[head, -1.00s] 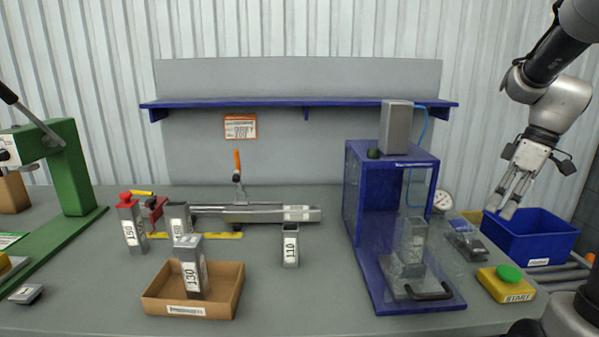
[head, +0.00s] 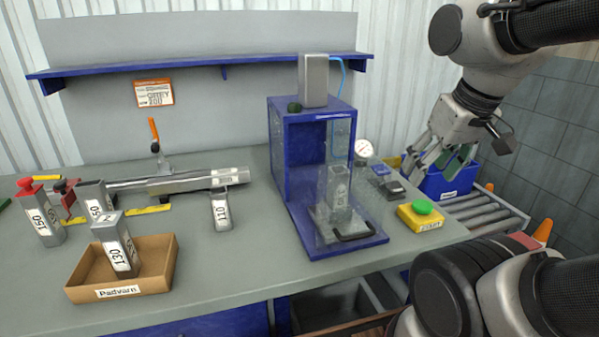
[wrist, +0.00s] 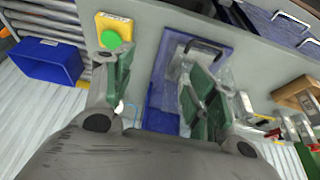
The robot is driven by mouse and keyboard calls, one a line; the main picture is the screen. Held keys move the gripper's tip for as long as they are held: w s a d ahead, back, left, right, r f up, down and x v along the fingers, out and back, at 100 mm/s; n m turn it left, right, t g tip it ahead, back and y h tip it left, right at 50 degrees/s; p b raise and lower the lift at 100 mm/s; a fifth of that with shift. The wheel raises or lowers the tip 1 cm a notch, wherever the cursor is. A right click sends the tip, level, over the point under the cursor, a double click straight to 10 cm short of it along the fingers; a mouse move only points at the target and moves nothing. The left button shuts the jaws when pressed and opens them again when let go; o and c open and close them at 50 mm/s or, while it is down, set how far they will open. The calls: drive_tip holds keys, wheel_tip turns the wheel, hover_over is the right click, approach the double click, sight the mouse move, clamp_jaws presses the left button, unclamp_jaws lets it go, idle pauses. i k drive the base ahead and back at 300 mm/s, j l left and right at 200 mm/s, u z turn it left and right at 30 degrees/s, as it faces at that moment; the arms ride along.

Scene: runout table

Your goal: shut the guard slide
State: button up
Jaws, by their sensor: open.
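The guard slide appears to be the clear-sided part with a black bar handle (head: 354,232) at the front of the blue press housing (head: 290,170). A grey metal block (head: 338,190) stands behind the clear panel, on a plate above the blue base. The handle also shows in the wrist view (wrist: 206,49). My gripper (head: 435,160) is open and empty, above and right of the press, in front of the blue bin. In the wrist view its green-padded fingers (wrist: 158,58) are spread, with the press base between and beyond them. I see no contact with the handle.
A yellow box with a green button (head: 422,210) sits right of the press. The blue bin (head: 448,188) stands on rollers behind. A gauge (head: 363,149) is beside the housing. A cardboard tray (head: 125,285) and marked blocks stand left.

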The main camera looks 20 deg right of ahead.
sight(347, 220)
drive_tip(key=k+l+z, duration=0.1)
drive_tip(key=z, duration=0.4)
drive_tip(key=l+z, duration=0.5)
drive_tip(key=k+j, duration=0.05)
drive_tip(key=j, duration=0.05)
